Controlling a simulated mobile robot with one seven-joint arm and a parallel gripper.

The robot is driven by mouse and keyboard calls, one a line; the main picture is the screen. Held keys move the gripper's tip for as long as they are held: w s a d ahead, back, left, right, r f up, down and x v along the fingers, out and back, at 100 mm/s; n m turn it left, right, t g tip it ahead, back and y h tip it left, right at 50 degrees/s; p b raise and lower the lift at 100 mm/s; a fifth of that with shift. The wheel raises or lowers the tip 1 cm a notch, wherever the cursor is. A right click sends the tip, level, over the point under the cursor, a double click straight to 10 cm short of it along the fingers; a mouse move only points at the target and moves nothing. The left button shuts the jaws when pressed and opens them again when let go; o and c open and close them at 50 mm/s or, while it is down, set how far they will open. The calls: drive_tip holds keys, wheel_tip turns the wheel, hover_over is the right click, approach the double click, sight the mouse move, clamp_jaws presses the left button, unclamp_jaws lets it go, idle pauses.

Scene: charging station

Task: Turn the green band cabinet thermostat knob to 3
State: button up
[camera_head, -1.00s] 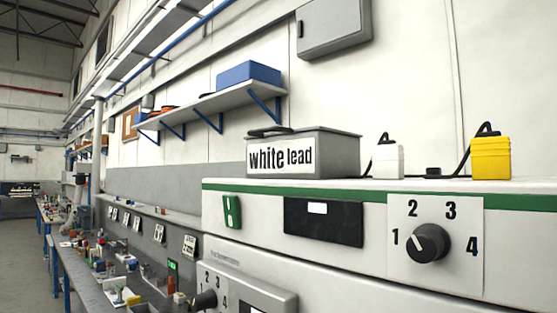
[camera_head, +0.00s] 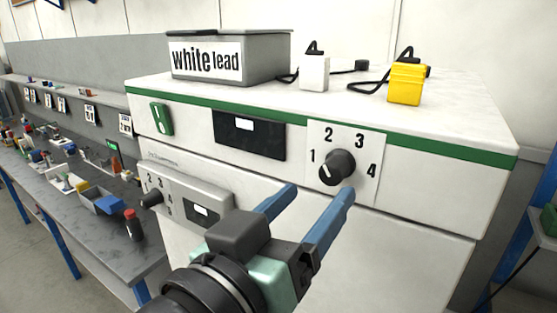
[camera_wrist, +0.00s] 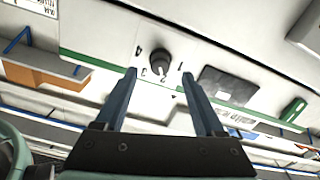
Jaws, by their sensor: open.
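The green band cabinet (camera_head: 430,205) is white with a green stripe along its top front edge. Its black thermostat knob (camera_head: 337,168) sits on a white plate marked 1 to 4. The knob's pale mark lies on its left, toward the 1 side; its exact setting is hard to read. My gripper (camera_head: 319,190) is open with blue fingers, in front of and a little below the knob, and appears empty. In the wrist view the knob (camera_wrist: 160,62) shows beyond and between the two fingertips (camera_wrist: 158,74).
A cluttered bench (camera_head: 120,245) runs left.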

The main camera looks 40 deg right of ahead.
sight(329, 179)
drive_tip(key=p+x, duration=0.1)
drive_tip(key=x, duration=0.4)
drive_tip(key=shift+w+d+p, duration=0.1)
drive_tip(key=shift+p, duration=0.2)
clamp_jaws()
